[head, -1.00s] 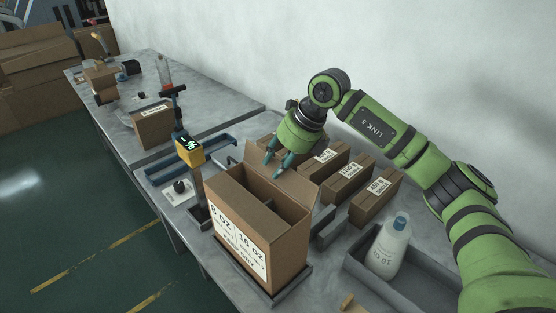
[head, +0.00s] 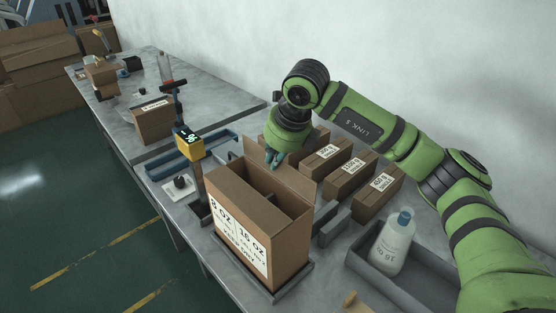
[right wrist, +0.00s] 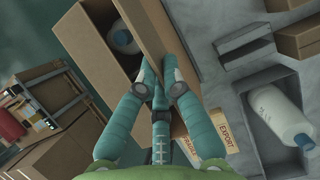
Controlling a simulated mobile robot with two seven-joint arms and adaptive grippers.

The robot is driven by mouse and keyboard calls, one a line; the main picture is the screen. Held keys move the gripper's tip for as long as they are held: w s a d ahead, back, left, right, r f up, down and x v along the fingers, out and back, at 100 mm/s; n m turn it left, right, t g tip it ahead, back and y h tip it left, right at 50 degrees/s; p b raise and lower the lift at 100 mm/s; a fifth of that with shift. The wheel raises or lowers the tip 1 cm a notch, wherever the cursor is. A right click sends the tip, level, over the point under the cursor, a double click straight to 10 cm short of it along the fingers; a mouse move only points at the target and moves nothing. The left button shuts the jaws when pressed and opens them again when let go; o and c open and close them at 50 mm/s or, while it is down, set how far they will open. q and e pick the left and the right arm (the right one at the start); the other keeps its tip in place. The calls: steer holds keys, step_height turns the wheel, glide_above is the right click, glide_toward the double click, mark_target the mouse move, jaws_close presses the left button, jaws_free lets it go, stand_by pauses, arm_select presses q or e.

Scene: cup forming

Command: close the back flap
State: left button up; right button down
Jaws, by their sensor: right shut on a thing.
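The open cardboard box (head: 281,258), with a printed label on its front, stands on a dark tray on the bench. Its back flap (head: 291,182) stands up from the rear edge, leaning outward. My right gripper (head: 273,159) is at the flap's top edge, fingers together. In the right wrist view the fingers (right wrist: 157,85) are shut on the flap (right wrist: 158,35), beside the opening. A white bottle (right wrist: 122,38) shows inside the box there. The head view shows a divider inside, but the depth is dark. My left gripper is not in view.
Several small labelled cartons (head: 345,174) stand behind and right of the box. A white bottle (head: 392,243) sits in a grey tray (head: 424,272) at the right. A post with a yellow display (head: 189,145) stands close on the left. The wall is behind.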

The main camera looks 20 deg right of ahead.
steer(key=shift+s+a+f+n+t+h+b, duration=0.25)
steer(key=shift+a+h+b, duration=0.25)
steer(key=shift+h+b, duration=0.45)
steer(key=shift+s+a+n+t+h+b, duration=0.1)
steer(key=shift+a+t+h+b, duration=0.45)
steer(key=shift+b, duration=0.6)
steer(key=shift+d, duration=0.1)
steer(key=c, duration=1.4)
jaws_free()
steer(key=shift+o, duration=0.2)
steer(key=v, duration=1.2)
steer(key=shift+a, duration=0.2)
steer(key=shift+w, duration=0.2)
